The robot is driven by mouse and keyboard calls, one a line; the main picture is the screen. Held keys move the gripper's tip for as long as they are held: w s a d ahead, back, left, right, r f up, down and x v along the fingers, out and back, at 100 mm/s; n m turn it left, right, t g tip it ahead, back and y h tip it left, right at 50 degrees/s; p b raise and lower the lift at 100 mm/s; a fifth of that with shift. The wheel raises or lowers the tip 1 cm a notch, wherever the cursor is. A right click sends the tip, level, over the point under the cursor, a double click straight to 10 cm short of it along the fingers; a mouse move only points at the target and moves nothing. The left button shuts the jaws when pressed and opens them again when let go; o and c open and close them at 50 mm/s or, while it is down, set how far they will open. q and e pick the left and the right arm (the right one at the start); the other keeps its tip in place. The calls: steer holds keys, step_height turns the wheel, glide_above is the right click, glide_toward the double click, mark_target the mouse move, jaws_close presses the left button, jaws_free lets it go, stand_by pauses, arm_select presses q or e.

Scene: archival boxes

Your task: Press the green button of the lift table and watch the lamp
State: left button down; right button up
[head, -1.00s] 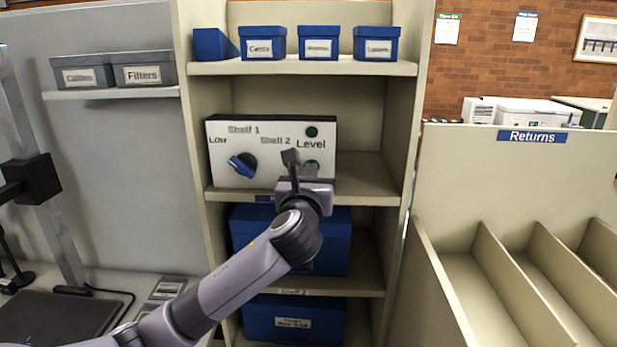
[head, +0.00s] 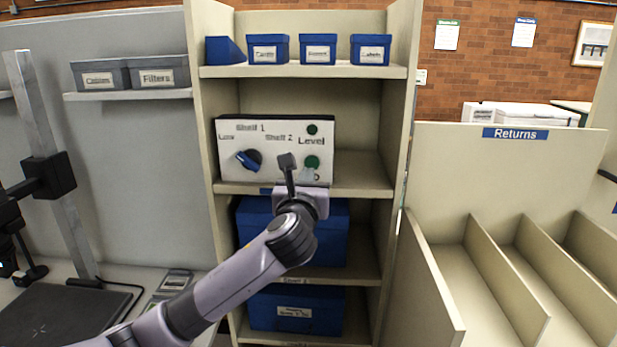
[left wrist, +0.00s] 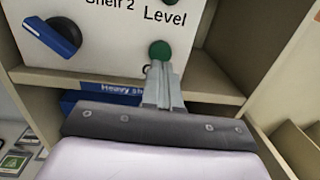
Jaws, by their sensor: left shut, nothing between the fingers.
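A white control panel (head: 228,172) with a blue knob (head: 247,159) stands on the middle shelf. At its right, under the word Level, is a round green button (head: 312,162); a smaller dark green lamp (head: 312,129) sits above it and looks unlit. My left gripper (head: 308,174) is shut and empty, its grey fingertips just below the button. In the left wrist view the fingertips (left wrist: 158,72) point at the lower edge of the green button (left wrist: 160,49); I cannot tell whether they touch. My right gripper is not in view.
The shelf unit's side walls (head: 400,120) flank the panel. Blue boxes stand above and a large blue box (head: 325,225) below. Returns bins (head: 480,265) are at the right. A dark stand (head: 48,175) is at the left.

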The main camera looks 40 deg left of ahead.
arm_select(q)
steer(key=v, duration=0.8)
steer(key=shift+s+d+f+b, duration=0.2)
steer(key=shift+s+b, duration=0.15)
steer(key=shift+b, duration=0.1)
steer(key=s+d+f+n+g+h, duration=0.1)
steer(key=d+f+n+h, duration=0.25)
steer(key=f, duration=0.45)
steer(key=s+d+f+n+g+h, duration=0.15)
steer(key=f+n, duration=0.25)
steer(key=f, duration=0.4)
steer(key=s+d+f+n+g+h, duration=0.1)
steer(key=d+f+n+h, duration=0.2)
steer(key=f, duration=0.5)
steer(key=s+d+f+n+g+h, duration=0.1)
steer(key=s+d+f+n, duration=0.1)
steer(key=s+f+n, duration=0.6)
steer(key=s+d+f+n+g+h, duration=0.1)
steer(key=s+d+f+n+h, duration=0.1)
steer(key=s+f+n, duration=0.6)
steer(key=shift+s+n, duration=0.2)
steer(key=shift+n, duration=0.65)
steer(key=shift+g, duration=0.25)
